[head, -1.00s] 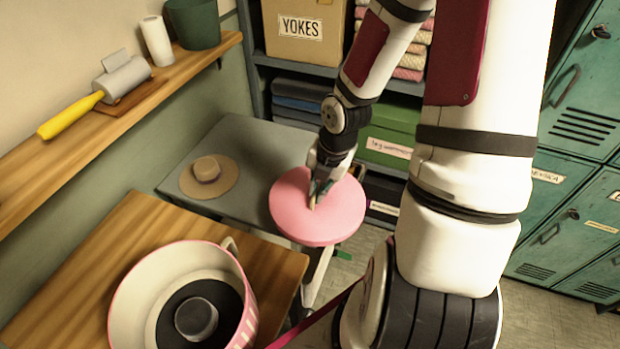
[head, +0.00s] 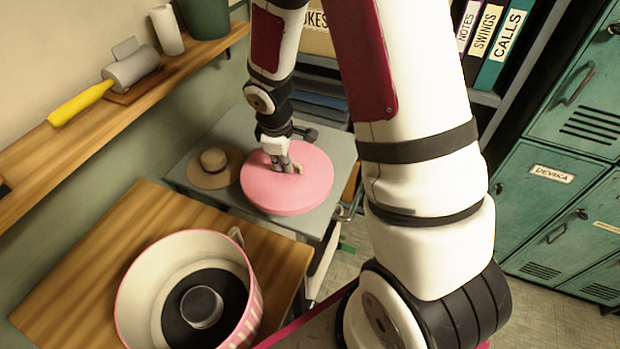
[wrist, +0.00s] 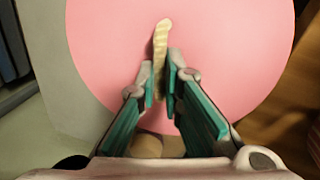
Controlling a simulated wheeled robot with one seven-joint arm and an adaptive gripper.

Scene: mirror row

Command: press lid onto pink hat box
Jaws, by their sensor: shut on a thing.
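The pink lid (head: 300,190) is a round disc at the grey side table in the head view. My gripper (head: 287,167) points down at its top. In the wrist view the lid (wrist: 225,60) fills most of the picture, and my gripper (wrist: 161,85) is shut on the tan strap handle (wrist: 161,38) on it. Whether the lid touches the grey table or hangs just above it I cannot tell. The pink hat box (head: 125,290) stands open on the wooden table, left and nearer, with a dark hat (head: 201,306) inside. The lid is apart from the box.
A tan hat (head: 214,167) lies on the grey table (head: 228,115), close to the lid's left edge. The wooden table (head: 80,262) has bare room behind the box. A wall shelf (head: 130,100) holds a yellow-handled roller (head: 80,103). Green lockers (head: 560,200) stand right.

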